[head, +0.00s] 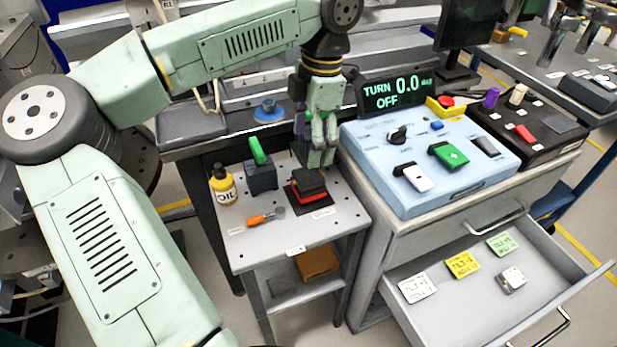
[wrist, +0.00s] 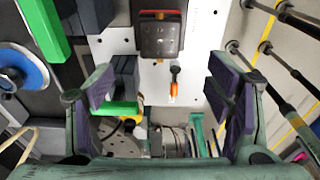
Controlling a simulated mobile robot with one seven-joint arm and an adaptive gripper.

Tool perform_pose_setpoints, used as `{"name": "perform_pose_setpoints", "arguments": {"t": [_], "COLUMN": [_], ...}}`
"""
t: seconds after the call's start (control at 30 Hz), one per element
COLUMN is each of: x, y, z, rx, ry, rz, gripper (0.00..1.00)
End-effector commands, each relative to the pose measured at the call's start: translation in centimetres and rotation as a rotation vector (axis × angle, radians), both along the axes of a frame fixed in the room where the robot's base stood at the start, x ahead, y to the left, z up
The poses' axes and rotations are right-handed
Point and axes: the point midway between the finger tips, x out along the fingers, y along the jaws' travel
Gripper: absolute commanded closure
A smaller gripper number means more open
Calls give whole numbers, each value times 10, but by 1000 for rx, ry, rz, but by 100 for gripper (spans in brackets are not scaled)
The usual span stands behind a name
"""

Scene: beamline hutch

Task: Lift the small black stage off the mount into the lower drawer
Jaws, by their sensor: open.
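The small black stage (head: 308,182) sits on its mount, a dark base with a red part (head: 311,201), on the small grey side table. In the wrist view the stage (wrist: 161,38) is at top centre, beyond the fingertips. My gripper (head: 322,158) is open and empty, just above and behind the stage in the head view. In the wrist view its two purple-padded fingers (wrist: 160,90) are spread wide with nothing between them in grip. The lower drawer (head: 440,322) is pulled open at the right, holding several cards and a small silver block.
The blue control panel (head: 400,205) stands close right of my gripper. The drawer's front right has free room.

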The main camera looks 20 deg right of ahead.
Motion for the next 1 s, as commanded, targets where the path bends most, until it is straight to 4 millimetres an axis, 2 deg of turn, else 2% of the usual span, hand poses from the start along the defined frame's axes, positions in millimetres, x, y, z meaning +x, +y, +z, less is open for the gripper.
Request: {"name": "perform_pose_setpoints", "arguments": {"t": [0.2, 0.37, 0.63, 0.93, 1.0], "x": [-1, -1, 0, 0, 0], "y": [3, 3, 2, 3, 3], "z": [-34, -48, -87, -94, -94], "rx": [-3, -5, -8, -8, -8], "ry": [3, 3, 4, 2, 2], "rz": [-2, -4, -1, -2, -2], "gripper": [27, 27, 27, 27, 30]}}
